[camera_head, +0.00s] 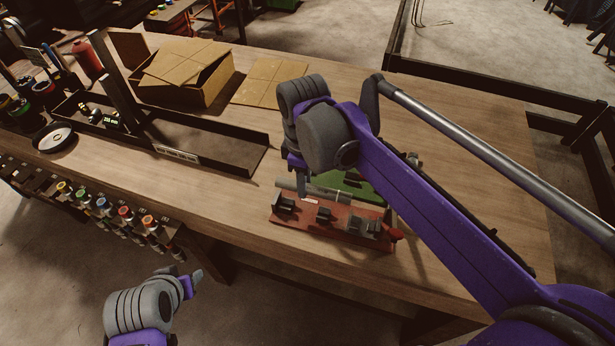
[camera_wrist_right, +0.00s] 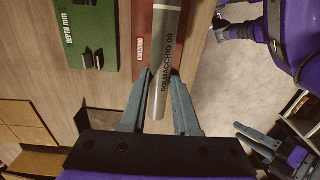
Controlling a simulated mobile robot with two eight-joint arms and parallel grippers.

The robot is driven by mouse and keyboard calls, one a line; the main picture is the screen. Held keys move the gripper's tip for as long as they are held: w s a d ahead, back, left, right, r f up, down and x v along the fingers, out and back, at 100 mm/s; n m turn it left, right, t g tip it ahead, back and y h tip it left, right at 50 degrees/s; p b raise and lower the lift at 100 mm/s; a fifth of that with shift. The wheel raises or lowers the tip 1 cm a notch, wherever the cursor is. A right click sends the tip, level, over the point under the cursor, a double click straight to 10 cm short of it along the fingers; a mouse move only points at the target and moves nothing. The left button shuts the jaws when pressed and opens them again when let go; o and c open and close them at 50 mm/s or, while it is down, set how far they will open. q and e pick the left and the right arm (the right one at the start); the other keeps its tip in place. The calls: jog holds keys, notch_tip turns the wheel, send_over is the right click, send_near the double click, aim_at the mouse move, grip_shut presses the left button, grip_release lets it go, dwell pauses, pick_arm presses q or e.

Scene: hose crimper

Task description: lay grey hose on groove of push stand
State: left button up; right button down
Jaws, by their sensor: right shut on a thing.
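The grey hose (camera_wrist_right: 165,45) is a straight grey piece with dark lettering, held between the fingertips of my right gripper (camera_wrist_right: 162,82) in the wrist view. In the head view the hose (camera_head: 328,194) lies along the back of the red push stand (camera_head: 345,240), which carries small dark blocks. My right gripper is above the stand's left end, its fingers partly hidden. In the wrist view the hose overlaps the red stand (camera_wrist_right: 143,45); I cannot tell whether it touches the groove. My left gripper (camera_head: 190,282) is open and empty, in front of the table.
A green depth board (camera_head: 352,186) stands right behind the push stand, partly behind my right arm. A long dark tray (camera_head: 225,155), cardboard box (camera_head: 200,90) and round dish (camera_head: 55,138) are on the left. The right table end (camera_head: 480,120) is clear.

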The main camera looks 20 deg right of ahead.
jog(key=f+b, duration=0.1)
jog(key=f, duration=0.2)
jog(key=shift+s+f+b, duration=0.2)
jog(key=shift+f+b, duration=0.15)
jog(key=shift+f, duration=0.05)
pick_arm(q)
jog(key=shift+s+f+b, duration=0.25)
jog(key=shift+s+f, duration=0.15)
jog(key=shift+f, duration=0.45)
jog(key=shift+s+f+b, duration=0.25)
jog(key=shift+s+f, duration=0.2)
jog(key=shift+f, duration=0.4)
jog(key=shift+s+f+b, duration=0.25)
jog(key=shift+s+f, duration=0.15)
jog(key=shift+f, duration=0.45)
pick_arm(e)
jog(key=shift+f, duration=1.5)
pick_arm(q)
jog(key=shift+f+g, duration=0.3)
pick_arm(e)
jog(key=shift+w+f, duration=0.1)
jog(key=shift+f, duration=0.4)
jog(key=c, duration=0.6)
grip_release()
jog(key=shift+r+p, duration=1.85)
jog(key=shift+r, duration=2.2)
pick_arm(q)
notch_tip(320, 180, up, 6)
jog(key=w, duration=0.2)
jog(key=shift+w, duration=0.35)
